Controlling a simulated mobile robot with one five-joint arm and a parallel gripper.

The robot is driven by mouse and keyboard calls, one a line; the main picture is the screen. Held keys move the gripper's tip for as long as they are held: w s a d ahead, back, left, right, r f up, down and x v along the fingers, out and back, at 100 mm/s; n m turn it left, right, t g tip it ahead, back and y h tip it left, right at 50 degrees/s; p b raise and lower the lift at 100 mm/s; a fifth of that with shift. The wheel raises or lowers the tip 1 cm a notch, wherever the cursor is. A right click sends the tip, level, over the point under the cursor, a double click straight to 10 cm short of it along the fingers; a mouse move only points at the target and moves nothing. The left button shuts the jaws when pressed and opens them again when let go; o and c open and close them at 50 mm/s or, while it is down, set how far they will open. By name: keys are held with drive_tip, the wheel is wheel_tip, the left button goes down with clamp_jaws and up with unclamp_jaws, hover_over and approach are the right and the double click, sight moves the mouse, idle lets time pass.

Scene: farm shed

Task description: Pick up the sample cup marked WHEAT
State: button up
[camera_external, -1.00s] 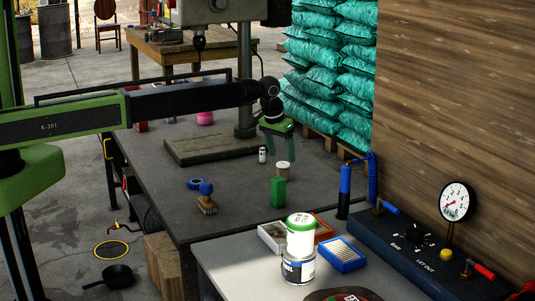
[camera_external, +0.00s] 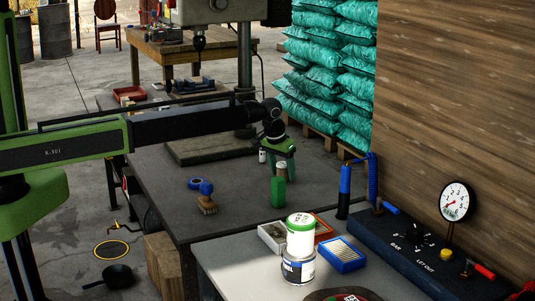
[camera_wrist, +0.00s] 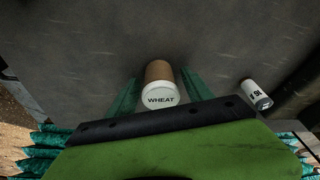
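The sample cup (camera_wrist: 160,88) has a brown body and a white lid marked WHEAT. In the wrist view it sits between the two green fingers of my gripper (camera_wrist: 158,78), with a gap on each side. My gripper is open. In the external view my gripper (camera_external: 281,160) is low over the dark bench, and the cup (camera_external: 281,167) shows partly at its fingers. The cup's lower part is partly hidden behind a green block there.
A small white container (camera_wrist: 257,94) with a dark end stands close by, right in the wrist view. The green block (camera_external: 278,192) is just in front of the cup. A blue tape roll (camera_external: 195,183) and a brush (camera_external: 207,199) lie left; bare bench surrounds them.

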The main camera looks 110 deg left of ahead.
sight(283, 163)
clamp_jaws()
drive_tip(key=shift+r, duration=0.1)
wheel_tip(283, 163, up, 5)
drive_tip(key=p, duration=0.5)
drive_tip(key=shift+r, duration=0.1)
drive_tip(key=w+d+r+p, duration=0.3)
drive_tip(key=d+r+p, duration=0.2)
drive_tip(key=d, duration=0.6)
drive_tip(key=shift+d+r+p, duration=0.15)
drive_tip(key=shift+r+p, duration=0.15)
drive_tip(key=shift+p, duration=0.2)
